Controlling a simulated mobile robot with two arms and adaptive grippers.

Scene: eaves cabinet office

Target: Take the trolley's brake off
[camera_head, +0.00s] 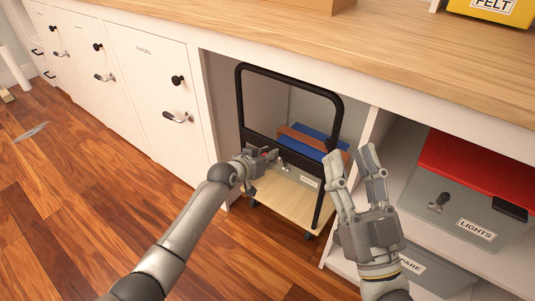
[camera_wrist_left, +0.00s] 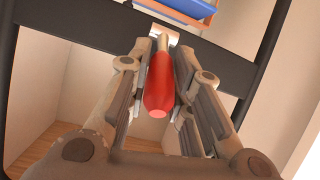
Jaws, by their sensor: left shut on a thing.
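The trolley (camera_head: 333,103) stands in the open bay under the counter. It has a black tube frame and a pale wooden deck (camera_head: 283,195). In the left wrist view, a red brake handle (camera_wrist_left: 160,86) on a short metal stem is fixed to the trolley's black crossbar (camera_wrist_left: 85,38). My left gripper (camera_head: 268,157) is at the crossbar, its fingers shut on the red handle; it also shows in the left wrist view (camera_wrist_left: 160,80). In the head view the handle is mostly hidden by the fingers. My right gripper (camera_head: 352,154) is open and empty, in front of the bay's right side.
A labelled grey box (camera_head: 300,176), a blue thing (camera_head: 312,137) and an orange-brown thing sit on the trolley. White cabinet doors (camera_head: 150,80) with handles line the left. Right are shelves with a red-lidded LIGHTS box (camera_head: 440,200).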

